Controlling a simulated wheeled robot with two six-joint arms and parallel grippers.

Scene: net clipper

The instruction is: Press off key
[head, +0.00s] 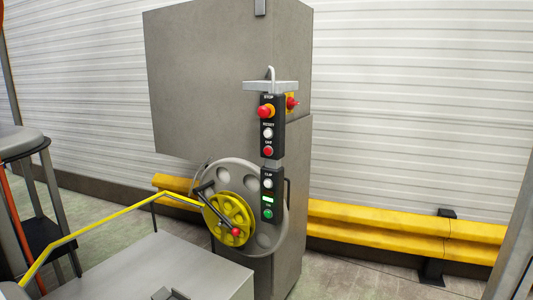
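A dark control panel (278,128) is mounted on the grey machine cabinet. On it, from the top, are a red STOP mushroom button (265,112), a white RESET button (268,133) and a red button (268,151) under a small label that appears to read OFF. A lower panel holds a white button (268,184), a lit green display (267,198) and a green button (268,214). Neither of my grippers shows in the head view, and nothing is touching the buttons.
A grey handwheel (273,235) with a yellow hub (226,212) and a crank stands left of the lower panel. A yellow bent rail (95,227) runs over a grey box (150,265) in front. A second red button (292,102) juts right. A yellow guard rail (400,235) lines the wall.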

